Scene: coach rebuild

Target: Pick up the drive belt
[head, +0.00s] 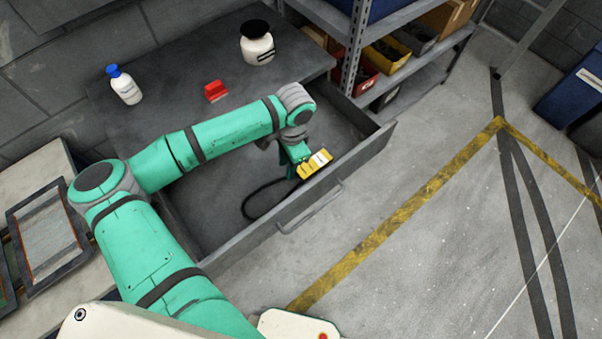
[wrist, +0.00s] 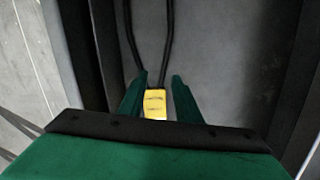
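The drive belt (head: 247,205) is a thin black loop in the open grey drawer (head: 235,243). A yellow sleeve (head: 315,163) with a white label sits at one end of it, near the drawer's front wall. My gripper (head: 293,170) reaches down into the drawer at that end. In the wrist view, the green fingers of my gripper (wrist: 159,77) stand apart on either side of the yellow sleeve (wrist: 155,103), with a narrow gap visible at the right finger. Two black strands of the belt (wrist: 168,40) run away from it. The fingers' contact lower down is hidden.
On the bench top (head: 180,90) stand a blue-capped white bottle (head: 125,86), a red object (head: 215,91) and a black-lidded jar (head: 257,43). A shelf rack (head: 352,50) with bins (head: 388,52) adjoins the drawer's far end. The floor in front is clear.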

